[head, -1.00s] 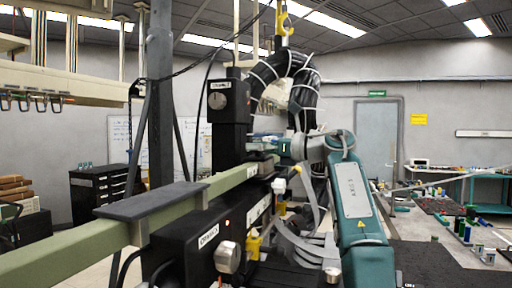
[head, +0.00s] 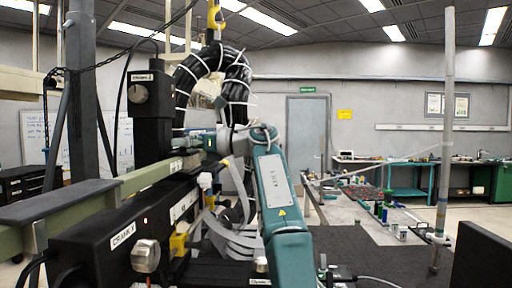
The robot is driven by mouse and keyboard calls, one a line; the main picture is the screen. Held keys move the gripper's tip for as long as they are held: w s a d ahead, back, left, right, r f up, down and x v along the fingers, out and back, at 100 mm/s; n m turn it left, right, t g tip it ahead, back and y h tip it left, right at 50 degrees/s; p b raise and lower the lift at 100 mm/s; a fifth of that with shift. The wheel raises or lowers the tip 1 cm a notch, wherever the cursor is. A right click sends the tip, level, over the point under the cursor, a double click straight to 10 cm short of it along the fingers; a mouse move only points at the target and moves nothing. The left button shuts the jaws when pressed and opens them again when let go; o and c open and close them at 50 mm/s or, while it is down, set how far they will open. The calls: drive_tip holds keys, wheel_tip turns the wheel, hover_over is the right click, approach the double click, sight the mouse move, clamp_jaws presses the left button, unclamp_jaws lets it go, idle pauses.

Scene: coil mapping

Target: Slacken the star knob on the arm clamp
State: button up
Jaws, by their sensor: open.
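No star knob can be made out for certain. A slim upright pole (head: 447,110) stands at the right, and a thin rod (head: 375,166) runs left from it. Where they meet there may be a clamp, too small to tell. A white fitting (head: 437,237) sits low on the pole. A round metal knob (head: 146,255) is on the front of the black crank box (head: 95,250) at the lower left. My gripper is not in view.
A teal jointed arm (head: 283,200) with black cable loops above it fills the middle. A green rail (head: 140,180) crosses the left. A dark bench top (head: 350,245) with several small parts (head: 385,205) spreads right of centre. A dark panel (head: 485,255) blocks the lower right corner.

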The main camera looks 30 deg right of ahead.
drive_tip(key=shift+w+r+m+t+h, duration=0.1)
drive_tip(key=shift+r+m+t+h, duration=0.15)
drive_tip(key=shift+m+t+h, duration=0.25)
drive_tip(key=shift+f+m+t, duration=0.1)
drive_tip(key=shift+m+t, duration=0.3)
drive_tip(key=shift+t, duration=0.1)
